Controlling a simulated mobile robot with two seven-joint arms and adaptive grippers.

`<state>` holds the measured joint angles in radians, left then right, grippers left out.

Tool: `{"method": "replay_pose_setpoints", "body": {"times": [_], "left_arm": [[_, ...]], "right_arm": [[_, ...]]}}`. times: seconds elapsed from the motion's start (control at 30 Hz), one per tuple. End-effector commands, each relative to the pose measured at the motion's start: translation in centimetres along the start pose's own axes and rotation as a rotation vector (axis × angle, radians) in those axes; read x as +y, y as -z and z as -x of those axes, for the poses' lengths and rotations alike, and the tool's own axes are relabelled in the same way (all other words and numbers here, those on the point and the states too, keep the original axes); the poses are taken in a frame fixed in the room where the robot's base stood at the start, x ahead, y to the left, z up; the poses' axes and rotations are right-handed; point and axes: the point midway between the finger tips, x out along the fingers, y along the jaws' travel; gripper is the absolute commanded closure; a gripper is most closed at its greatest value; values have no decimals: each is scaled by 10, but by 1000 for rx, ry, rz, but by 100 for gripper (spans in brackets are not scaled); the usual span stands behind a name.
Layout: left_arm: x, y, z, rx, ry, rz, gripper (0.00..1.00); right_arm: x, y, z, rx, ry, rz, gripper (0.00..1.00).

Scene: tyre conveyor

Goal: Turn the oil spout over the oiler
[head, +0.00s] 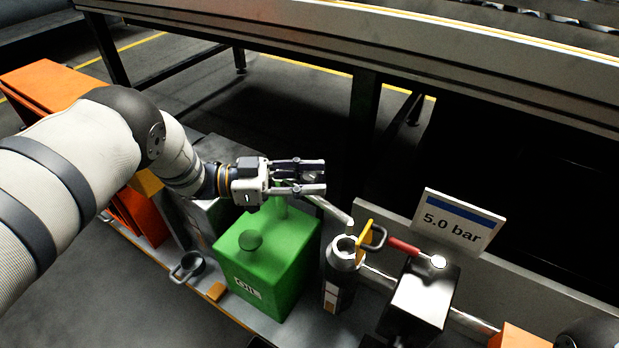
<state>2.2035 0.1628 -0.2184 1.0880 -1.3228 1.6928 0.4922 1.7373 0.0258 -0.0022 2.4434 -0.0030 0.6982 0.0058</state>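The green oil can (262,262), marked OIL, stands on the bench in the head view. Its pale metal spout (332,211) slants down to the right from beneath my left gripper, and its tip appears over or close to the mouth of the oiler. The oiler (342,270) is an upright grey and dark cylinder with an open top, just right of the can. My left gripper (316,180) is above the can at the upper part of the spout. Its fingers hide the spout's near end, so I cannot tell whether they grip it.
A yellow plate with a dark handle (370,239) and a red lever (404,246) stand close right of the oiler. A 5.0 bar sign (457,222) is behind them. A conveyor frame (400,50) runs behind.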

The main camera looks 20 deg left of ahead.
Motion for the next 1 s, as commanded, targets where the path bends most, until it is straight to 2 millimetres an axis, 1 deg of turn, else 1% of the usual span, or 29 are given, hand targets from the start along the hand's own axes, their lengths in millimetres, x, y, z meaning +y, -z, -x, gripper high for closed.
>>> {"method": "replay_pose_setpoints", "body": {"times": [0.3,0.37,0.47,0.6,0.7,0.8,0.9,1.0], "left_arm": [[0,0,0,0,1,0,53],[0,0,3,0,2,0,53],[-1,0,21,-1,4,0,53],[-1,-1,60,-2,5,0,53],[-1,0,86,-1,3,-1,53],[0,0,105,0,2,0,53],[0,0,116,0,1,0,53],[0,0,120,1,-1,0,53]], "right_arm": [[0,0,0,0,0,0,100],[0,0,0,0,0,0,100],[0,0,0,0,0,0,100],[0,0,0,0,0,0,100],[0,0,0,0,0,0,100],[0,0,0,0,0,0,100],[0,0,0,0,0,0,100],[0,0,0,0,0,0,100]]}}
